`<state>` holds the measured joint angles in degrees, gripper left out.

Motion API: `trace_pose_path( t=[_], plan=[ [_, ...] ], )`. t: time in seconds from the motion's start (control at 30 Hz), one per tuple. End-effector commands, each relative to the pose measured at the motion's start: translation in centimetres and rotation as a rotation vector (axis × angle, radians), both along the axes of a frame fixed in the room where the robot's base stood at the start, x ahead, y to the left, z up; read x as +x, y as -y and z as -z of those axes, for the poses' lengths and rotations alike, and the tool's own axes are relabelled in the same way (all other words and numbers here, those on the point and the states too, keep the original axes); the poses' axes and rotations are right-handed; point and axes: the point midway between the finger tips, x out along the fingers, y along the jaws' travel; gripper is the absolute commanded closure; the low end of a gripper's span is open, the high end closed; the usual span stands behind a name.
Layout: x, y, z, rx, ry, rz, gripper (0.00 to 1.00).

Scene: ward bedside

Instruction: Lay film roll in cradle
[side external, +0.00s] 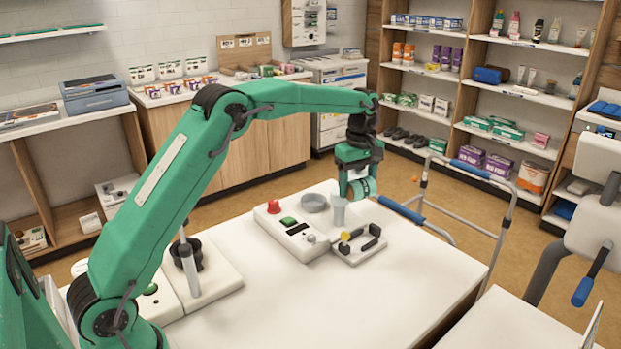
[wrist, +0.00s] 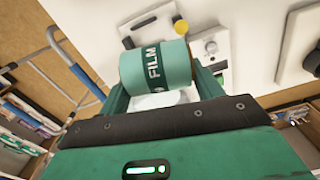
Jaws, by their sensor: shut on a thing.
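The film roll (wrist: 155,66), a teal cylinder with a dark band reading FILM, is held crosswise between the fingers of my gripper (wrist: 160,88). In the side view the roll (side external: 362,188) shows under my gripper (side external: 358,186), raised above the far edge of the white table. What looks like the cradle (side external: 372,242) is a small pale base with dark upright brackets and a yellow knob. It stands apart from the roll, below and nearer the camera. In the wrist view the roll partly hides that base; its yellow knob (wrist: 181,27) shows just beyond the roll.
A clear cup (side external: 338,211) and a grey round dish (side external: 314,202) stand near the cradle. A white control box (side external: 294,228) with red and green buttons lies left of it. A walker (side external: 470,200) stands beyond the table. The table's front right is clear.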

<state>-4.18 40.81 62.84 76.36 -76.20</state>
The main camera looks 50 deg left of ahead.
Motion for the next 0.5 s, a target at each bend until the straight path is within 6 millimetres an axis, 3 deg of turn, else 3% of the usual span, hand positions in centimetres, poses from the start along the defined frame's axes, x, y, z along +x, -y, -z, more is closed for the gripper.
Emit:
trace_pose_path(
  t=[0.4, 0.5],
  plan=[
    [2.1, 0.4, 0.7, 0.0, 0.001, -0.172, 0.6],
    [2.0, 0.4, 2.1, 0.0, -0.002, -0.17, 0.6]
  ],
)
